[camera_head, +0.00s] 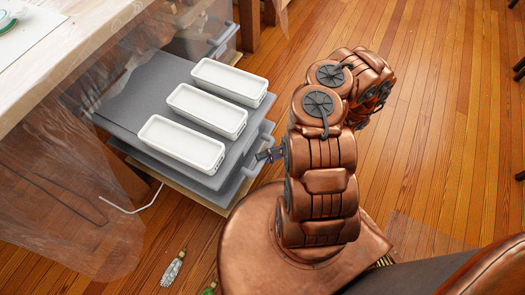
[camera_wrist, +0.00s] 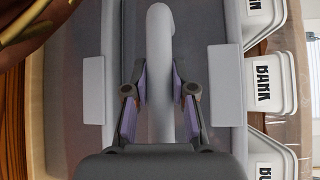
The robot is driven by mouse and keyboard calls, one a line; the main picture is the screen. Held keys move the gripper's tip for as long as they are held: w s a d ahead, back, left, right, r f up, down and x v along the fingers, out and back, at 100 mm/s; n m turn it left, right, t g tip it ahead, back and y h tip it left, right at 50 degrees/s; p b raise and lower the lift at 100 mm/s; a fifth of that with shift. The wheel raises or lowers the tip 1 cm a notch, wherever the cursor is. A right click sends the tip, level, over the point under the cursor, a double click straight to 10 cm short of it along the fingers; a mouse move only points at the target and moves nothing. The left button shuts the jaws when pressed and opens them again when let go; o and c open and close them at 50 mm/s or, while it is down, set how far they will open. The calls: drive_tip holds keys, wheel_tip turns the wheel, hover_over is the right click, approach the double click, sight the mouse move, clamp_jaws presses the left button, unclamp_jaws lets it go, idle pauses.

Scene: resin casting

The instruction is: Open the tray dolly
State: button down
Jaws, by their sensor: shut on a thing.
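The tray dolly (camera_head: 150,92) is a low grey unit, partly under the workbench at left in the head view. Its grey bar handle (camera_head: 250,162) is on the side facing my arm. In the wrist view the handle (camera_wrist: 160,30) runs upright between the fingers of my gripper (camera_wrist: 160,88). My gripper (camera_head: 270,155) is shut on this handle, with one finger on each side. In the head view my arm hides part of the space beside the handle.
Three white trays (camera_head: 182,144) stand in a row on the dolly's top. Clear plastic sheeting (camera_head: 70,190) hangs from the workbench (camera_head: 60,50) at left. A white cord (camera_head: 135,210) and a small tool (camera_head: 173,268) lie on the wooden floor. The floor at right is mostly clear.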

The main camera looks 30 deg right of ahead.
idle(0.3)
drive_tip(key=c, duration=0.9)
unclamp_jaws()
drive_tip(key=shift+d, duration=0.1)
drive_tip(key=shift+c, duration=0.2)
drive_tip(key=v, duration=1.2)
